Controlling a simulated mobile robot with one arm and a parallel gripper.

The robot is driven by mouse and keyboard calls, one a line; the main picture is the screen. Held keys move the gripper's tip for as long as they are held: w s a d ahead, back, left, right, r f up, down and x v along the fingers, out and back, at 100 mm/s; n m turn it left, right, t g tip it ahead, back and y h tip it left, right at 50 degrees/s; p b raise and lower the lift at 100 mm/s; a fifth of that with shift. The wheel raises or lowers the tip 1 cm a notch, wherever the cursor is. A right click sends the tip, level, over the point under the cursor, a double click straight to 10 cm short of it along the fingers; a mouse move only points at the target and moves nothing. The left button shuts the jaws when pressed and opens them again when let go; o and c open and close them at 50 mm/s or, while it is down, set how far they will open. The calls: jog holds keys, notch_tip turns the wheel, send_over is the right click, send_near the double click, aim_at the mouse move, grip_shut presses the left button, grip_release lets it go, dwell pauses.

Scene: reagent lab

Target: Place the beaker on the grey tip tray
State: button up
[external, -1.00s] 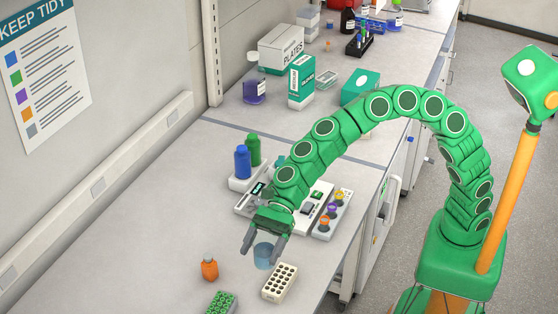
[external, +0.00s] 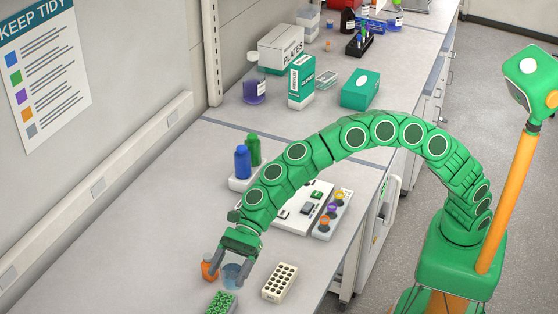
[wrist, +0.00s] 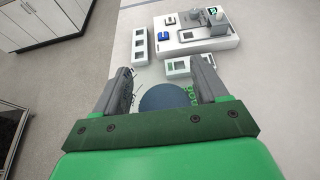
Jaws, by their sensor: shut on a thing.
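The beaker (external: 232,272) is a small clear blue vessel between the fingers of my gripper (external: 229,276), near the front of the bench. My gripper is shut on it. In the wrist view, the beaker's dark blue round shape (wrist: 165,97) shows between the two fingers (wrist: 163,77). A pale rack with rows of dark holes (external: 280,283) lies to the right of the beaker. A rack full of green tips (external: 221,303) lies just in front, cut by the lower edge. I cannot tell which rack is the grey tip tray.
An orange bottle (external: 208,272) stands close to the left finger; I cannot tell whether they touch. The bench at left is clear.

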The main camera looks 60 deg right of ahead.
aim_at(229, 263)
jog(key=shift+w+a+f, duration=0.55)
jog(key=shift+a+f, duration=0.1)
jog(key=shift+f, duration=0.85)
jog(key=shift+w+a+f, duration=0.6)
jog(key=shift+f, duration=0.9)
jog(key=shift+w+a+f, duration=0.55)
jog(key=shift+a+f, duration=0.1)
jog(key=shift+f, duration=0.85)
jog(key=shift+f, duration=0.1)
jog(key=o, duration=1.2)
jog(key=shift+d+r, duration=0.2)
jog(key=shift+d, duration=0.05)
jog(key=v, duration=1)
jog(key=shift+r, duration=0.1)
jog(key=shift+d+r, duration=0.25)
jog(key=shift+d, duration=0.45)
